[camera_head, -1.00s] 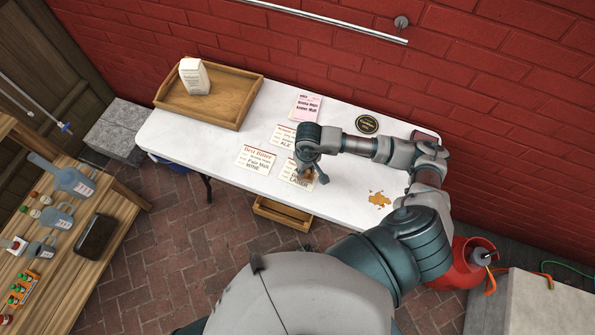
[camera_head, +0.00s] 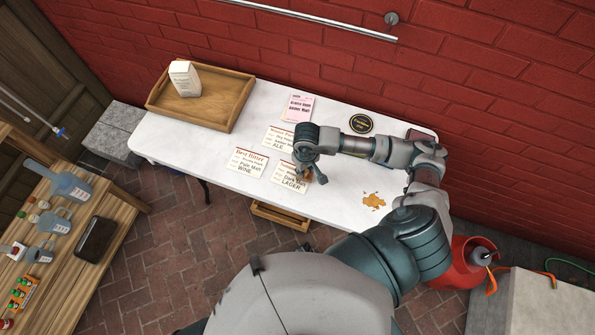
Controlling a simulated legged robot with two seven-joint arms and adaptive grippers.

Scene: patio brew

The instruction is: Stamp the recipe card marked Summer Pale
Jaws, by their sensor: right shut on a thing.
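Three white recipe cards lie on the white table (camera_head: 225,125). The left card (camera_head: 247,162) reads Best Bitter. The back card (camera_head: 278,140) has a red title, partly hidden, and the word ALE. The front card (camera_head: 287,183) reads Dark Malt and LAGER; its title is partly covered and too small to read surely. My right gripper (camera_head: 314,178) is over this card's right edge, shut on a small brown thing, perhaps a stamp, mostly hidden by the fingers. I cannot tell whether it touches the card. My left gripper is not in view.
A wooden tray (camera_head: 233,107) with a white carton (camera_head: 185,79) stands at the back left. A pink packet (camera_head: 297,108), a round black disc (camera_head: 361,124) and a dark red-edged flat thing (camera_head: 423,136) lie along the back.

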